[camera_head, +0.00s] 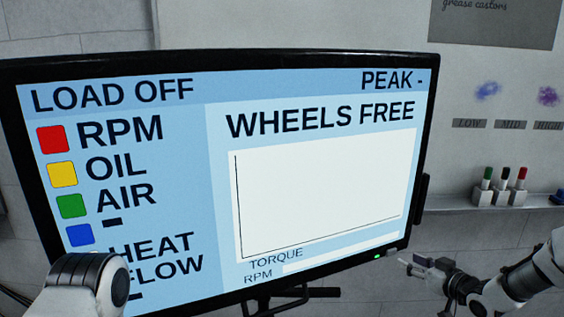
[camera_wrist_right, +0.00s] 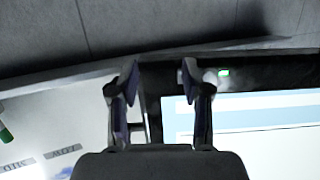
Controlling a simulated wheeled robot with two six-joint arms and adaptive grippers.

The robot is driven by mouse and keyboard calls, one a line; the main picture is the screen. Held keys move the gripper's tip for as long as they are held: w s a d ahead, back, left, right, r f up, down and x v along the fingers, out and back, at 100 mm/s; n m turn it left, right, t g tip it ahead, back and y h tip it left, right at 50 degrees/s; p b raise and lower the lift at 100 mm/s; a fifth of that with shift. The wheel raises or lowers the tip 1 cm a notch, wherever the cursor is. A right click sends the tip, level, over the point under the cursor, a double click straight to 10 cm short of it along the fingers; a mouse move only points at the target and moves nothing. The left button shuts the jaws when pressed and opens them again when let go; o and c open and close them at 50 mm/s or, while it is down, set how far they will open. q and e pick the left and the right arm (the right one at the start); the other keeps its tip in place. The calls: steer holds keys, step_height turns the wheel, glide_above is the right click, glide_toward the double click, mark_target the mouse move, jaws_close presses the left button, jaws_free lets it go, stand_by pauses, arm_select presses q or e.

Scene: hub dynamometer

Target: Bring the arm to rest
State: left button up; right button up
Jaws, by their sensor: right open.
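My right gripper (camera_head: 408,265) is at the lower right of the head view, just right of the lower right corner of the large monitor (camera_head: 425,150). In the right wrist view my right gripper (camera_wrist_right: 158,80) has its two fingers apart with nothing between them. The monitor's dark edge and small green light (camera_wrist_right: 223,72) lie beyond the fingers there. A white, rounded part of my left arm (camera_head: 85,280) covers the screen's lower left corner. My left gripper is not in view.
The screen reads "LOAD OFF" and "WHEELS FREE". A stand (camera_head: 262,300) is below it. At right, a whiteboard ledge (camera_head: 450,208) carries a holder (camera_head: 499,195) with green, black and red markers. A grey sheet (camera_head: 495,20) hangs above.

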steer(key=s+a+f+m+g, duration=0.1)
steer(key=s+a+f+g, duration=0.1)
steer(key=s+a+f, duration=0.35)
steer(key=s+a+f+g+h, duration=0.1)
steer(key=s+a+f+g, duration=0.2)
steer(key=s+f, duration=0.45)
steer(key=s+a+f+m+g, duration=0.15)
steer(key=s+a+f, duration=0.25)
steer(key=f, duration=0.5)
steer(key=s+a+f+g+h, duration=0.15)
steer(key=s+f+g, duration=0.3)
steer(key=s, duration=0.95)
steer(key=s+d+m+g+h, duration=0.1)
steer(key=s+d+g+h, duration=0.1)
steer(key=s, duration=1.1)
steer(key=shift+s+d+m+g+h, duration=0.15)
steer(key=shift+d+m+g+h, duration=0.25)
steer(key=shift+g+h, duration=0.1)
steer(key=shift+a, duration=0.1)
